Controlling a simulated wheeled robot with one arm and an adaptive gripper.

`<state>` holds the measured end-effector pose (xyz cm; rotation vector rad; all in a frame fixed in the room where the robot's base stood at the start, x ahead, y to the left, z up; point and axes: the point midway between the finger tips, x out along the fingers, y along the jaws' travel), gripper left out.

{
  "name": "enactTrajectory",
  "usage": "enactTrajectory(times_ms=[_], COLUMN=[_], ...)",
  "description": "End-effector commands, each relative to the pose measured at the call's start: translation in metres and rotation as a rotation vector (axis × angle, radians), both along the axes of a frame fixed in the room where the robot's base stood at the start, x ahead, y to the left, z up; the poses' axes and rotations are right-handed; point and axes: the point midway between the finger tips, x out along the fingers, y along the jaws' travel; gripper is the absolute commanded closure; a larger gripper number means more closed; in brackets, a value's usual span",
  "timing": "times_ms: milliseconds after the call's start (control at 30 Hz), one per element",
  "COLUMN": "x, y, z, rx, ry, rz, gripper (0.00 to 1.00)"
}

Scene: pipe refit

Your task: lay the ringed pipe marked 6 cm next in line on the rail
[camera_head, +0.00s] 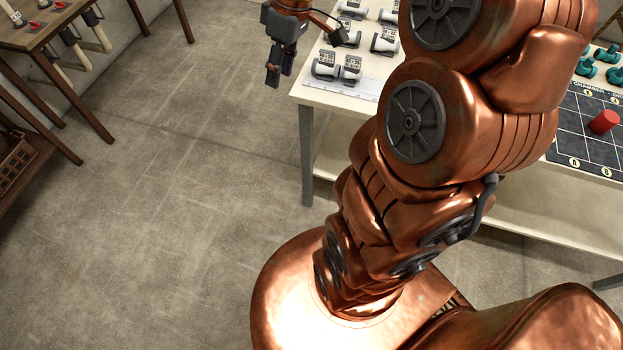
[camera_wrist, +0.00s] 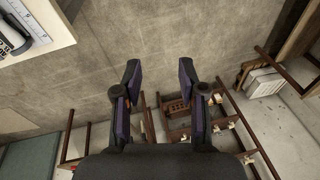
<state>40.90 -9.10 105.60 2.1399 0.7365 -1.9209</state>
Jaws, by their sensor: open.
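My gripper (camera_head: 273,77) hangs over the floor just left of the white table, its fingers pointing down. In the wrist view the two fingers stand apart with nothing between them (camera_wrist: 160,78). Several short white pipes with dark fittings and printed tags stand on the white table, one at its near left corner (camera_head: 325,68). The tags are too small to read, so I cannot tell which pipe is marked 6 cm. I cannot make out the rail for certain. My arm hides part of the white table.
A ruler-like strip (camera_head: 346,88) lies along the white table's near edge. A wooden bench (camera_head: 30,38) stands at upper left. The floor (camera_head: 170,200) between is clear.

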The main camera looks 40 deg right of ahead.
Motion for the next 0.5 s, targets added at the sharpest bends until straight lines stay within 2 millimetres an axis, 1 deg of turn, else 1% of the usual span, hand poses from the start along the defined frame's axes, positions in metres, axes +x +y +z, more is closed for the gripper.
enactTrajectory(times_ms=[33, 100, 167, 200, 267, 300, 367, 400, 500], x=[-0.015, -0.036, -0.055, -0.067, -0.087, -0.1, -0.12, -0.134, -0.164], y=[0.017, 0.036, 0.05, 0.058, 0.068, 0.074, 0.08, 0.084, 0.089], z=[0.0, -0.001, -0.005, -0.006, -0.01, -0.013, -0.017, -0.021, -0.03], rx=[-0.015, -0.037, -0.057, -0.074, -0.098, -0.114, -0.14, -0.156, -0.197], ry=[0.025, 0.058, 0.09, 0.106, 0.132, 0.15, 0.17, 0.187, 0.214], rz=[-0.01, -0.042, -0.072, -0.094, -0.131, -0.157, -0.198, -0.227, -0.302], gripper=[0.59, 0.59, 0.59, 0.59, 0.59, 0.59, 0.59, 0.59, 0.59])
